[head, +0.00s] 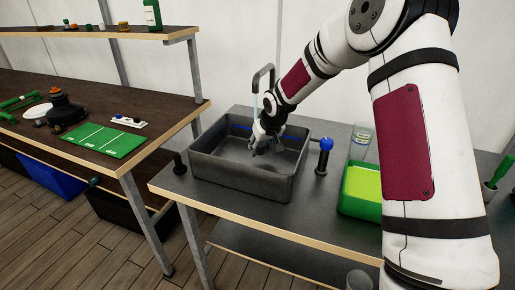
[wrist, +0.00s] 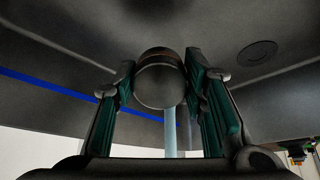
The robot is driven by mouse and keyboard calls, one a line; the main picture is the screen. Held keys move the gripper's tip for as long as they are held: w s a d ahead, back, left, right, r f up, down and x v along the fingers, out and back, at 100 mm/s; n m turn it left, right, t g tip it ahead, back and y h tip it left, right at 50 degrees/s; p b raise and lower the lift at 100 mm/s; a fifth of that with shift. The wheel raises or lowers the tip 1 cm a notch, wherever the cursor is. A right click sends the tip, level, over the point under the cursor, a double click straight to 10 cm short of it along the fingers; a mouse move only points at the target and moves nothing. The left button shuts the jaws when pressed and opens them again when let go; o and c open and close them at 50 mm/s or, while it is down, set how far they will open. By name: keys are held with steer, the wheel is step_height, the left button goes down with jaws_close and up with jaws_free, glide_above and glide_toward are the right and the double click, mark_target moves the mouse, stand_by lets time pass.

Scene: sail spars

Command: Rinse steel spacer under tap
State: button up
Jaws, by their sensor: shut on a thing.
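My gripper (head: 258,146) reaches down into the grey sink basin (head: 240,182). In the wrist view its two green-padded fingers (wrist: 164,88) are shut on the steel spacer (wrist: 160,82), a short round dark-grey piece. In the head view the spacer is too small to make out. The grey bent tap (head: 263,70) stands behind the basin, with a pale blue water stream (head: 255,106) below its spout, next to my wrist. The stream (wrist: 170,138) also shows in the wrist view, in line with the spacer; I cannot tell whether it touches it.
A blue-knobbed post (head: 325,145) stands right of the basin, near a green tub (head: 352,205) and a clear jar (head: 361,138). A dark post (head: 180,163) stands left of it. The basin has a blue line (wrist: 60,90) and a round drain (wrist: 257,53). A cluttered bench (head: 165,140) stands left.

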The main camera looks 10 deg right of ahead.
steer(key=shift+a, duration=0.45)
steer(key=shift+d, duration=0.15)
steer(key=shift+d, duration=0.45)
steer(key=shift+s+d+p, duration=0.2)
steer(key=shift+s+p, duration=0.55)
steer(key=shift+s, duration=0.55)
steer(key=shift+s+d+p, duration=0.2)
steer(key=shift+s+p, duration=0.6)
steer(key=shift+s, duration=0.5)
steer(key=shift+s+d+p, duration=0.2)
steer(key=shift+s+p, duration=0.55)
steer(key=shift+s, duration=0.55)
steer(key=s+r+p, duration=0.4)
steer(key=s, duration=0.1)
steer(key=shift+d, duration=0.4)
steer(key=shift+r, duration=0.1)
